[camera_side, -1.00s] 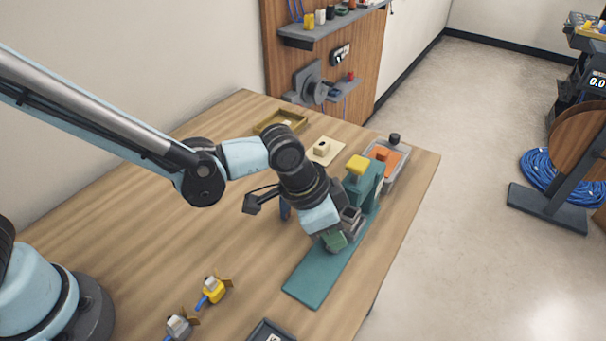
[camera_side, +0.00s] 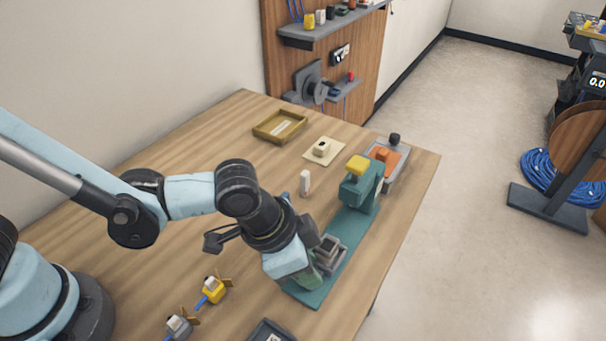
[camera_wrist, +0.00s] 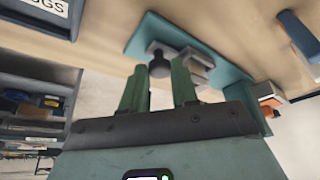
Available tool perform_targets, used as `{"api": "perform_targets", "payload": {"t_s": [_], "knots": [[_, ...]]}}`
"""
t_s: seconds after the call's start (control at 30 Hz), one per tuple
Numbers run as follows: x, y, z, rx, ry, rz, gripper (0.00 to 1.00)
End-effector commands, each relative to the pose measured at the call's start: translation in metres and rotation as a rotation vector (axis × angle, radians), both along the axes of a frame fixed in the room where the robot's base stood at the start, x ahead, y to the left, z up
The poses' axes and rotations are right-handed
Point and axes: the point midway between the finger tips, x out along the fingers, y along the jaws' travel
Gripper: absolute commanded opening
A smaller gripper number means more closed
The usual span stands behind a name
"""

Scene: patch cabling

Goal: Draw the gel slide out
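A teal fixture has a flat base (camera_side: 352,224) and an upright head (camera_side: 362,186) with a yellow top at its far end. A grey slide block (camera_side: 328,252) sits on the base near its front end, clear of the head. In the wrist view the slide's grey block (camera_wrist: 200,66) and a dark round knob (camera_wrist: 160,66) show over the teal base (camera_wrist: 145,36).
Behind the fixture is a clear tray with an orange piece (camera_side: 384,155). A small white post (camera_side: 305,183), a pale pad with a block (camera_side: 323,150) and a yellow tray (camera_side: 280,126) stand farther back. Yellow (camera_side: 213,290) and grey (camera_side: 179,326) connectors and a dark tray (camera_side: 268,332) lie in front.

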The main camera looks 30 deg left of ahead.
Motion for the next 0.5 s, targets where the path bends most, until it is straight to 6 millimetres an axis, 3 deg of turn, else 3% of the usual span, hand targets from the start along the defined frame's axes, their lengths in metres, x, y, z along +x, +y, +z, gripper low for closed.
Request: {"api": "perform_targets", "payload": {"t_s": [0.03,0.13,0.5], "knots": [[0.0002,-0.0003,0.0000,0.000,0.000,0.000,0.37],[0.0002,-0.0001,0.0000,0.000,0.000,0.000,0.52],[-0.0003,0.0010,0.0022,0.001,0.000,0.000,0.52]]}}
